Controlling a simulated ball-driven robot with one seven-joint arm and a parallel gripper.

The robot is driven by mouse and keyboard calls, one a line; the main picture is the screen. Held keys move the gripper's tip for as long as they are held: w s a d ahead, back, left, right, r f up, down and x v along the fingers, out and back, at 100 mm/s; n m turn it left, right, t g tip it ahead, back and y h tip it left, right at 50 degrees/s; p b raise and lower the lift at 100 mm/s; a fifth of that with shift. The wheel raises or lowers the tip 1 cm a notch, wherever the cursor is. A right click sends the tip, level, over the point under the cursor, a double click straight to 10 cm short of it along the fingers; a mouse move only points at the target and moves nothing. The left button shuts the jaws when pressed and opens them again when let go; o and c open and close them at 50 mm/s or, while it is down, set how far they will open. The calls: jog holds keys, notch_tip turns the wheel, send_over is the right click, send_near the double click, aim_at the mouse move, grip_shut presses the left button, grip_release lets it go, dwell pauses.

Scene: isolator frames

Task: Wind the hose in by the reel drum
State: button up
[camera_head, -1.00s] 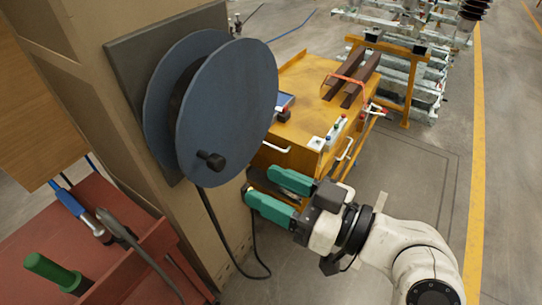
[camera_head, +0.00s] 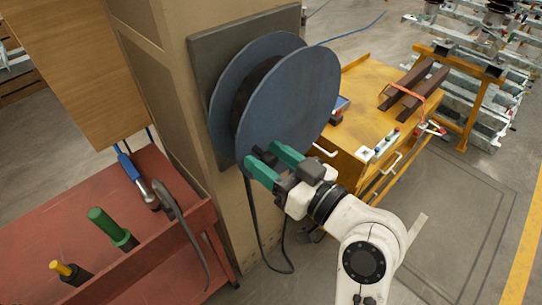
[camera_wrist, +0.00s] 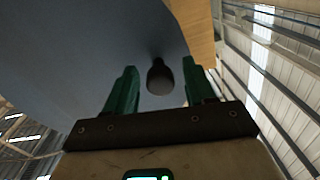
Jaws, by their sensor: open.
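The blue reel drum (camera_head: 290,95) is mounted on a dark plate on the side of a tan cabinet. Its black crank knob (camera_wrist: 159,77) sticks out from the disc face in the wrist view, between the two green fingers. My gripper (camera_head: 268,160) is at the lower part of the disc, its fingers open on either side of the knob. I cannot tell whether either finger touches the knob. In the head view the gripper hides most of the knob. The black hose (camera_head: 256,225) hangs from the drum's underside in a loop near the floor.
A red bench (camera_head: 130,225) with several handled tools stands at the left. A yellow cart (camera_head: 365,125) with dark bars and a small control box stands behind the drum at the right. Grey floor (camera_head: 450,215) is clear at the right.

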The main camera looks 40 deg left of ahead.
grip_shut()
dwell(0.4)
